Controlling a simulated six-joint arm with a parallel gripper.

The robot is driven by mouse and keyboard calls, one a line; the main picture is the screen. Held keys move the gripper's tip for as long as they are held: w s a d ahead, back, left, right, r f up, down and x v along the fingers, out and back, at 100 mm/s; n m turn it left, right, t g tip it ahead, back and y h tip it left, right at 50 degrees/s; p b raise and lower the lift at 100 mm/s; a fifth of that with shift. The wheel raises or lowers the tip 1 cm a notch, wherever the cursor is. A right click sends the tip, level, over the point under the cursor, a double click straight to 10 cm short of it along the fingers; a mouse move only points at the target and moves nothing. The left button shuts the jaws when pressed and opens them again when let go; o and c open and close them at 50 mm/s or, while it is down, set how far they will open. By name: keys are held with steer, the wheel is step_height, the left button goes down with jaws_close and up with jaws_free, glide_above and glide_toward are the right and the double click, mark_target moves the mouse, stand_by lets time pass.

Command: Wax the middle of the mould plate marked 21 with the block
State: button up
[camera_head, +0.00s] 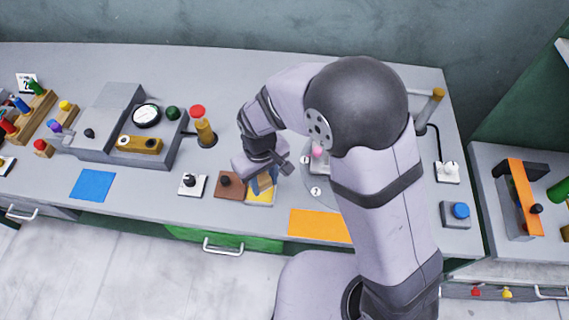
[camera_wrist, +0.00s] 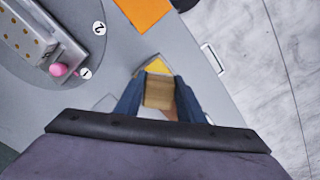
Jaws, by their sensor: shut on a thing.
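My gripper (camera_head: 264,184) is shut on a tan block (camera_wrist: 158,92). In the wrist view the block sits between the two blue fingers (camera_wrist: 158,95). The block is over or on a yellow pad with a pale border (camera_head: 259,197); I cannot tell if they touch. The pad also shows just past the block in the wrist view (camera_wrist: 157,66). A grey metal plate with several brass-coloured holes (camera_wrist: 30,38) and a pink knob (camera_wrist: 58,70) lies on a grey disc with round labels 1 and 2. In the head view my arm hides much of it. I can read no 21 on any plate.
A brown square with a black knob (camera_head: 228,186) lies left of the pad, and a white switch plate (camera_head: 191,184) further left. An orange mat (camera_head: 320,226) lies to the right at the front edge. A blue mat (camera_head: 93,185) lies far left.

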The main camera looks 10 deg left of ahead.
mark_target(264, 194)
steer(key=shift+w+a+f, duration=0.15)
steer(key=shift+w+a, duration=0.2)
steer(key=shift+w, duration=0.15)
steer(key=shift+w+a+f, duration=0.1)
steer(key=shift+w+a, duration=0.2)
steer(key=shift+w, duration=0.2)
steer(key=shift+f, duration=0.15)
steer(key=shift+f+b, duration=2.55)
steer(key=shift+f, duration=0.3)
steer(key=shift+d+f, duration=0.1)
steer(key=shift+f, duration=0.45)
steer(key=shift+r, duration=0.1)
steer(key=shift+r+p, duration=2.8)
steer(key=shift+r, duration=0.7)
